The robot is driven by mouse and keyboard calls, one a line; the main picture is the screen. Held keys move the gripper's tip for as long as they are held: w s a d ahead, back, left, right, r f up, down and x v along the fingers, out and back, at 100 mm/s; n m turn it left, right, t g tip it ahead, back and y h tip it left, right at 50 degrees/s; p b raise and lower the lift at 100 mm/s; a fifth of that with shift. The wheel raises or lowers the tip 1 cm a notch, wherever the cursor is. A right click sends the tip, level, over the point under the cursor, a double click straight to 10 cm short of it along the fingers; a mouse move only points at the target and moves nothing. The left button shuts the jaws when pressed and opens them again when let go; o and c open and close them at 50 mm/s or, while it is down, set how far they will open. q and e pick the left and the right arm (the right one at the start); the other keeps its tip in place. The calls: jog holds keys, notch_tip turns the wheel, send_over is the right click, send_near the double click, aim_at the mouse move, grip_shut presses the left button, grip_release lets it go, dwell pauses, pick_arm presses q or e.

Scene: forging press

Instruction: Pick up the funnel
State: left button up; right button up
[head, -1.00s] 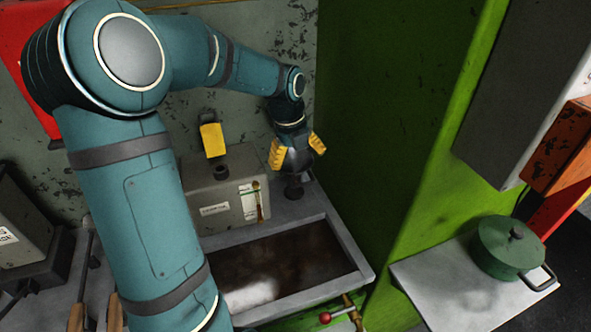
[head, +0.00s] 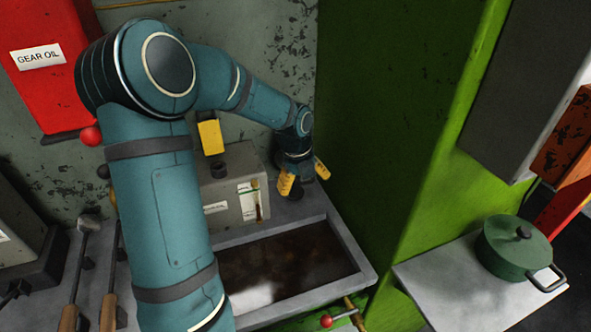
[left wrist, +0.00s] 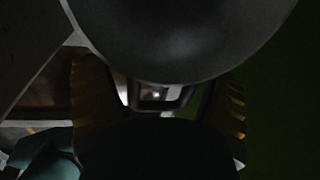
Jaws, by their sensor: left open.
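The funnel is mostly hidden by my left gripper (head: 304,175) in the head view. A dark grey piece that looks like part of it shows just below the fingers, at the back corner of the grey tank top. In the left wrist view a large, dark, rounded grey surface, likely the funnel (left wrist: 180,40), fills the top. My left gripper's yellow-padded fingers are open, one on each side, close to it. I cannot tell whether they touch it. My right gripper is not in view.
A grey box (head: 232,200) with a sight gauge stands left of the gripper. A green wall (head: 385,130) rises close on the right. An open tank of dark liquid (head: 290,262) lies in front. A green pot (head: 513,250) sits on a shelf at right.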

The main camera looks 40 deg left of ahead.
pick_arm(q)
jog(key=c, duration=1.5)
jog(key=shift+o, duration=0.2)
jog(key=shift+r, duration=0.15)
notch_tip(320, 180, up, 10)
jog(key=p, duration=0.2)
jog(key=shift+p, duration=0.3)
grip_shut()
jog(key=shift+r+p, duration=1.35)
jog(key=shift+r, duration=0.1)
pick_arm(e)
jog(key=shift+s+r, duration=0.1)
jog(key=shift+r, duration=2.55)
